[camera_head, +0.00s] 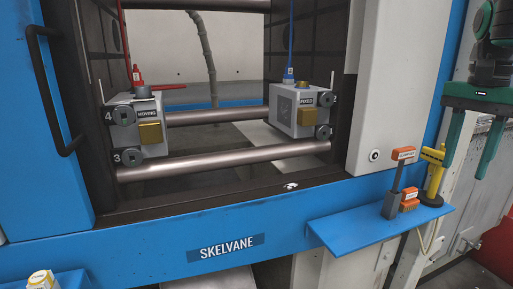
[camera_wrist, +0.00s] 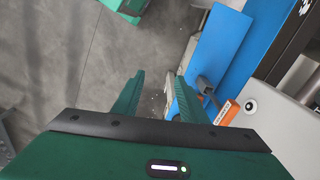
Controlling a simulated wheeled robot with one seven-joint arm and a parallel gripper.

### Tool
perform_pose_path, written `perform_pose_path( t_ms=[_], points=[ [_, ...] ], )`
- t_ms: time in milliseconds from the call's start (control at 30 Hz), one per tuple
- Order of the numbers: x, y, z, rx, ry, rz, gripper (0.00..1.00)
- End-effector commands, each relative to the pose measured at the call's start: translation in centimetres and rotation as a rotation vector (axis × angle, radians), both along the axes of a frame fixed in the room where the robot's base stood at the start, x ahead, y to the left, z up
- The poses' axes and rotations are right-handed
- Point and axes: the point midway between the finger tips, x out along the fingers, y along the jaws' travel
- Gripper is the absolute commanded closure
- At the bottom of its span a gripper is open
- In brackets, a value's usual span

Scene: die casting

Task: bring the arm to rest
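My gripper (camera_head: 463,172) hangs at the right of the head view, its two green fingers pointing down and spread apart. It is open, with nothing between the fingers. It is in the air, to the right of the blue shelf and clear of the machine opening. The wrist view also shows the gripper (camera_wrist: 160,76) with its fingers apart, grey floor to the left and the blue shelf (camera_wrist: 216,45) to the right. The upper part of my arm is outside the head view.
The machine opening has bars (camera_head: 220,160) and two die blocks (camera_head: 150,125) (camera_head: 300,110). A green object (camera_wrist: 128,8) stands on the floor.

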Motion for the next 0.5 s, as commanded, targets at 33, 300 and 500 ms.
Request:
perform_pose_path(
  t_ms=[33,300,500],
  points=[
    [-0.9,0.0,-1.1,-0.001,0.001,0.021,0.61],
    [-7.4,-0.2,-10.7,-0.002,0.005,0.222,0.61],
    [-13.3,0.6,-18.6,0.011,0.002,0.395,0.61]
  ],
)
